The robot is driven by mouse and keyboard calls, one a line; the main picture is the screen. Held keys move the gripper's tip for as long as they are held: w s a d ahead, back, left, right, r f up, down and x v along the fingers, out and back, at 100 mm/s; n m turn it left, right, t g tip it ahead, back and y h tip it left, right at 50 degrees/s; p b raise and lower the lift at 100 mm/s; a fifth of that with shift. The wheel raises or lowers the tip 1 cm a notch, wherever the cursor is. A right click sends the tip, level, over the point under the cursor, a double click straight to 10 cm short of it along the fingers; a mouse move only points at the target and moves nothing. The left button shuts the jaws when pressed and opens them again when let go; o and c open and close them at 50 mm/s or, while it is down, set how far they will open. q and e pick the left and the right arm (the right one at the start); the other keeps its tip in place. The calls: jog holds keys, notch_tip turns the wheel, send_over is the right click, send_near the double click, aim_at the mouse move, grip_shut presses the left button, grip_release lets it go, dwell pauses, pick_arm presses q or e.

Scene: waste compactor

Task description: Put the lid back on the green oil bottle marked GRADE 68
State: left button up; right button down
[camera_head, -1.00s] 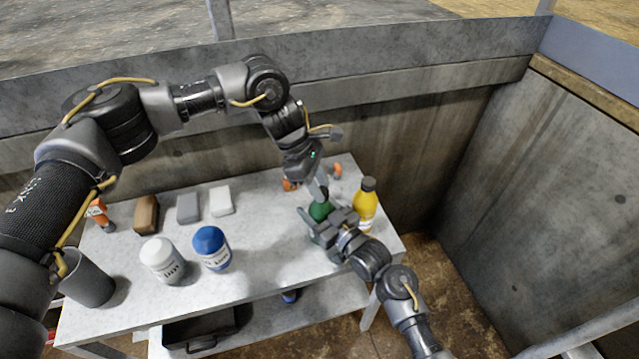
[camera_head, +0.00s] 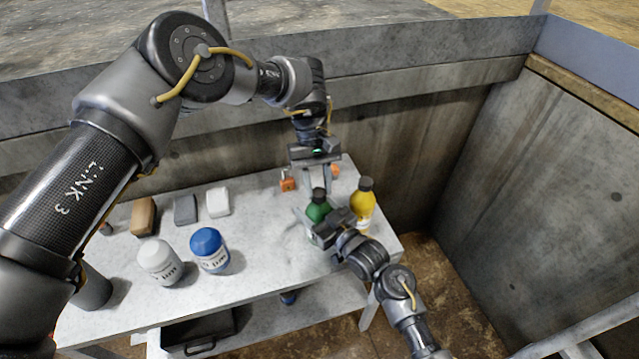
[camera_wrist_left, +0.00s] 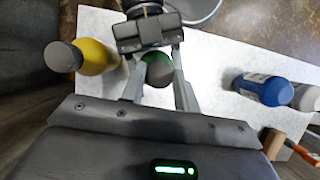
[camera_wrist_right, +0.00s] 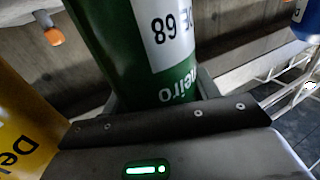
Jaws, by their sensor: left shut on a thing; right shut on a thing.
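The green oil bottle (camera_head: 318,212) stands upright at the table's right end. Its label with "68" shows in the right wrist view (camera_wrist_right: 165,35). My right gripper (camera_head: 322,232) is shut on the bottle's body, low down. The dark lid (camera_head: 319,194) is at the bottle's top; it also shows in the left wrist view (camera_wrist_left: 160,73). My left gripper (camera_wrist_left: 158,80) comes from above, its fingers on either side of the lid, shut on it. Whether the lid is fully seated on the neck cannot be told.
A yellow bottle (camera_head: 362,208) stands close right of the green one. Small orange items (camera_head: 288,184) lie behind. A concrete wall (camera_head: 420,140) runs close behind the table.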

pick_arm(q)
jog(key=o, duration=0.9)
jog(key=shift+r, duration=2.25)
jog(key=shift+c, duration=0.2)
